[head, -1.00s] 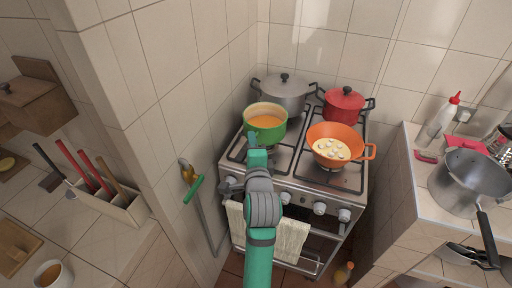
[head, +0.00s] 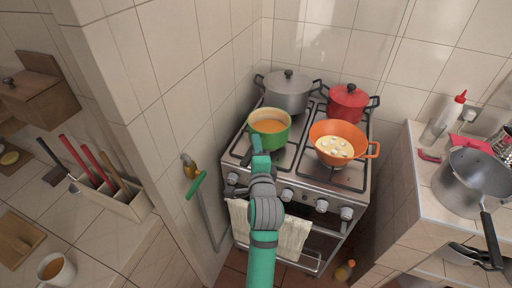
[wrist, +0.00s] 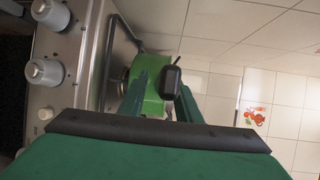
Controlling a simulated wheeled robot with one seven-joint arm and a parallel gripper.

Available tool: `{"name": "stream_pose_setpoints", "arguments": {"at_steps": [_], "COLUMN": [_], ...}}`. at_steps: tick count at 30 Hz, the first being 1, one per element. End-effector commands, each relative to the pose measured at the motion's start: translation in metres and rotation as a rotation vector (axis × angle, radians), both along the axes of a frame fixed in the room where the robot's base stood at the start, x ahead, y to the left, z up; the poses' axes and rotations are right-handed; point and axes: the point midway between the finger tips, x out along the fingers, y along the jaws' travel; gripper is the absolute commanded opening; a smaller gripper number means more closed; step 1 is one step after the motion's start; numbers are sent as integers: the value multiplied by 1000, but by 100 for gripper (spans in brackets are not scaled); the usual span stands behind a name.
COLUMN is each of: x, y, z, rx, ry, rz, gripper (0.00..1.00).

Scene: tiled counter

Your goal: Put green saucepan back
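The green saucepan (head: 284,136) holds orange soup and stands upright on the front left burner of the stove. Its green side (wrist: 150,104) and black handle (wrist: 171,80) show in the wrist view. My gripper (head: 259,148) is at the near side of the saucepan, low by its handle. In the wrist view the two green fingers of my gripper (wrist: 163,88) are apart, with the handle's end showing between their tips, closer to the right finger. I see no grip on it.
The stove (head: 300,185) also carries a grey lidded pot (head: 287,96), a red lidded pot (head: 346,104) and an orange pan (head: 359,135) close to the right. A tiled wall stands close on the left. A steel pot (head: 458,190) sits on the right counter.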

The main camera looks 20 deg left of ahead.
Motion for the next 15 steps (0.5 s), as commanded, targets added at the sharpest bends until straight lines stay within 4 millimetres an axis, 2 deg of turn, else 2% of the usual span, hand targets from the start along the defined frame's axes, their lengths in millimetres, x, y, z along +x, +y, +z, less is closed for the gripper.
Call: {"name": "stream_pose_setpoints", "arguments": {"at_steps": [8, 11, 15], "x": [-2, -13, -36], "y": [-1, -6, -17], "z": [2, 3, 6], "rx": [0, -1, 0], "ry": [0, 1, 0], "rz": [-1, -1, -1], "gripper": [30, 30, 30]}}
